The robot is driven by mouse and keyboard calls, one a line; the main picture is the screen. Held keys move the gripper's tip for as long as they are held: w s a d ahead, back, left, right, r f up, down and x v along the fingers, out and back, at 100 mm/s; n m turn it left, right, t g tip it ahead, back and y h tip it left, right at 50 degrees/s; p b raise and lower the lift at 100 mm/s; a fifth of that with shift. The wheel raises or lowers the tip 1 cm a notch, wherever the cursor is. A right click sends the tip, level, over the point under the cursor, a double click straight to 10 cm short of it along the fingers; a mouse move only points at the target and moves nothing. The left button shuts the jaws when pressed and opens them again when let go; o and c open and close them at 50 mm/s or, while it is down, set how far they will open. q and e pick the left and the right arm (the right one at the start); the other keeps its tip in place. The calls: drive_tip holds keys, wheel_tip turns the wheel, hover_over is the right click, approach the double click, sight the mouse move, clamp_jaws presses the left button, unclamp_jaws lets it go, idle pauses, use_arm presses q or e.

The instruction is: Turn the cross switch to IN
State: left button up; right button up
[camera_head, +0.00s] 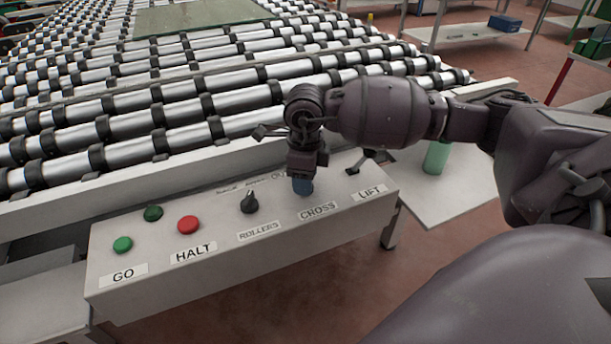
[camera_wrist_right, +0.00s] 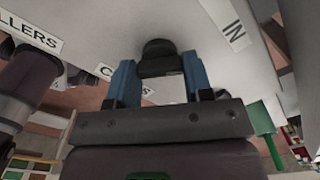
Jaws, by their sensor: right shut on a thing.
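The control panel (camera_head: 240,250) runs along the front of the roller table. My right gripper (camera_head: 303,187) points down onto the spot above the CROSS label (camera_head: 318,211) and covers the cross switch in the head view. In the right wrist view the cross switch (camera_wrist_right: 158,52) is a dark round knob between the two blue fingers of my right gripper (camera_wrist_right: 160,80). The fingers are shut on it. An IN label (camera_wrist_right: 236,33) is on the panel beside the knob. Which way the switch points is hidden. My left gripper is not in view.
To the left on the panel are the black ROLLERS knob (camera_head: 249,201), the red HALT button (camera_head: 188,225) and the green GO button (camera_head: 123,244). The LIFT switch (camera_head: 352,171) is close on the right. A green cylinder (camera_head: 436,157) stands on a white surface farther right.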

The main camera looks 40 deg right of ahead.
drive_tip(key=o, duration=0.6)
drive_tip(key=shift+o, duration=1.3)
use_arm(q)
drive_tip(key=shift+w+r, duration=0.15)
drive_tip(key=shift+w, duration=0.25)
use_arm(e)
drive_tip(key=shift+o, duration=0.3)
drive_tip(key=shift+r, duration=0.1)
use_arm(q)
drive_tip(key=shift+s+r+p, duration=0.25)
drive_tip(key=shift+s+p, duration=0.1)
drive_tip(key=shift+p, duration=0.2)
use_arm(e)
wheel_tip(320, 180, up, 11)
drive_tip(key=shift+f, duration=0.2)
